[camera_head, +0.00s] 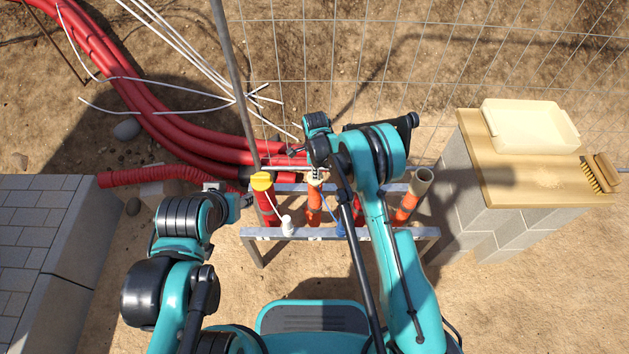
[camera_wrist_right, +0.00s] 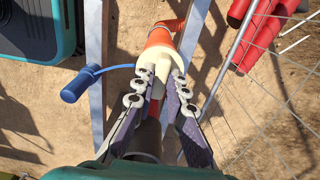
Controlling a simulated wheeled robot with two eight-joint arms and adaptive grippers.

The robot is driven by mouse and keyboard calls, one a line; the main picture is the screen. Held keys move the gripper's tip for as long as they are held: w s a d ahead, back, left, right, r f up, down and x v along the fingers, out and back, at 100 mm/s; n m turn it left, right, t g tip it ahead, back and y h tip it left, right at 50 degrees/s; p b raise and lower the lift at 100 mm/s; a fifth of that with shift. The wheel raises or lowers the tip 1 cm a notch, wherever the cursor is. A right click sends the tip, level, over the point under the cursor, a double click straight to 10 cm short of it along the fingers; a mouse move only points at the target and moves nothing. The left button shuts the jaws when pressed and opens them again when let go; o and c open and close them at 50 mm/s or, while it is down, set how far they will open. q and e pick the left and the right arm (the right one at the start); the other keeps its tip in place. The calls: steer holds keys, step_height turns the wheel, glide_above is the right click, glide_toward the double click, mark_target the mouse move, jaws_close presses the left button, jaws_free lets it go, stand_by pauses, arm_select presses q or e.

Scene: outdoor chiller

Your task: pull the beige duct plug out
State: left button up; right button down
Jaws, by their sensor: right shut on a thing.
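The beige duct plug (camera_head: 315,181) is at the upper end of an orange duct (camera_head: 314,208) in the metal rack. In the right wrist view the beige plug (camera_wrist_right: 160,57) meets the orange duct (camera_wrist_right: 163,37), with no clear gap between them. My right gripper (camera_head: 315,172) is over that duct. Its two fingers (camera_wrist_right: 163,76) are shut on the plug, one on each side. The plug's far side and the inside of the duct are hidden. My left gripper (camera_head: 243,199) is left of the rack, near the yellow-capped duct, and its fingers are too small to read.
A red duct with a yellow cap (camera_head: 261,181) and another orange duct (camera_head: 407,208) stand in the rack (camera_head: 260,233). A blue plug (camera_wrist_right: 80,84) hangs on a cord. A wire fence (camera_head: 450,60) is behind. A board (camera_head: 500,180) with a cream tray (camera_head: 528,125) stands right.

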steer(key=shift+r+p, duration=1)
steer(key=shift+r, duration=1.35)
